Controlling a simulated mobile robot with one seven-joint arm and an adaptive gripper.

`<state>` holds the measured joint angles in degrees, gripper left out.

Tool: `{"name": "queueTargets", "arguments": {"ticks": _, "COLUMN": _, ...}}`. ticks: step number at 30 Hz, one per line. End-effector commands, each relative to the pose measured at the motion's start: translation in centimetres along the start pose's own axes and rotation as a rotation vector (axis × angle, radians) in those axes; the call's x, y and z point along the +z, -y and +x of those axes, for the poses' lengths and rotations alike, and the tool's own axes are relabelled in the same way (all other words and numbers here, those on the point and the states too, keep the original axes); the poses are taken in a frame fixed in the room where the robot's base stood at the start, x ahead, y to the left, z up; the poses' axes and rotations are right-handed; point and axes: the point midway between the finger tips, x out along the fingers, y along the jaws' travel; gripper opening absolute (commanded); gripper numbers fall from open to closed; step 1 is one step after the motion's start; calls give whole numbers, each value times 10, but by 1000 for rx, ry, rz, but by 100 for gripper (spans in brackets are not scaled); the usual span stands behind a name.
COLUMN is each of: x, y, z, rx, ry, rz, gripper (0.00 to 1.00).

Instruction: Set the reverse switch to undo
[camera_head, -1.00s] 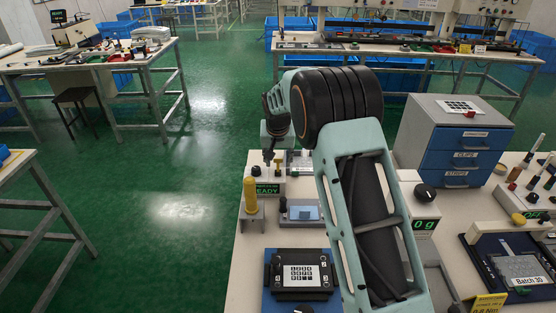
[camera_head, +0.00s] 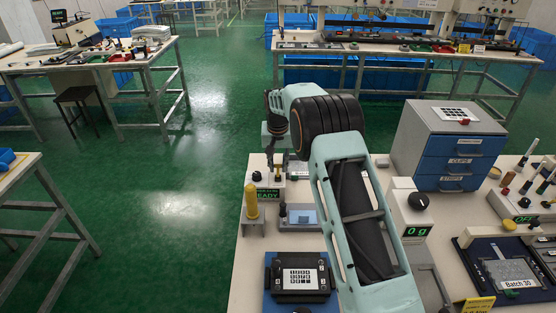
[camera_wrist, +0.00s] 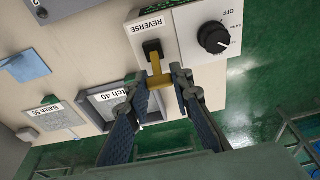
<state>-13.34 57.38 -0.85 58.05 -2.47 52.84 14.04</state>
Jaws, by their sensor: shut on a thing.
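The reverse switch shows in the wrist view as a black base with a yellow T-shaped lever (camera_wrist: 155,72), on a pale box under the label REVERSE (camera_wrist: 150,25). My gripper (camera_wrist: 157,78) has its two fingers on either side of the lever's yellow crossbar and is shut on it. In the head view, my gripper (camera_head: 275,158) is small and dark, by the box with the green READY display (camera_head: 267,193). The lever is too small there to read its setting. I see no undo mark in the wrist view.
A black knob (camera_wrist: 213,38) marked OFF sits right beside the switch. A tray labelled Batch 40 (camera_wrist: 105,97) lies left of my fingers. A yellow post (camera_head: 251,203) stands near the table's left edge, and a blue drawer cabinet (camera_head: 455,150) stands to the right.

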Motion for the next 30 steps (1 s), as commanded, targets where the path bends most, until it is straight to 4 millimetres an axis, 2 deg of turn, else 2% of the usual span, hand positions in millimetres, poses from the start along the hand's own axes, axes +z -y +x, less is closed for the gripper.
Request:
{"name": "queueTargets", "arguments": {"ticks": 12, "x": -1, "y": 0, "z": 0, "rx": -2, "ry": 10, "rz": 0, "gripper": 0}}
{"name": "queueTargets", "arguments": {"ticks": 13, "x": -1, "y": 0, "z": 0, "rx": -2, "ry": 10, "rz": 0, "gripper": 24}}
{"name": "queueTargets", "arguments": {"ticks": 17, "x": -1, "y": 0, "z": 0, "rx": -2, "ry": 10, "rz": 0, "gripper": 38}}
{"name": "queueTargets", "arguments": {"ticks": 26, "x": -1, "y": 0, "z": -1, "rx": -1, "ry": 11, "rz": 0, "gripper": 39}}
{"name": "queueTargets", "arguments": {"ticks": 30, "x": -1, "y": 0, "z": -14, "rx": -1, "ry": 10, "rz": 0, "gripper": 39}}
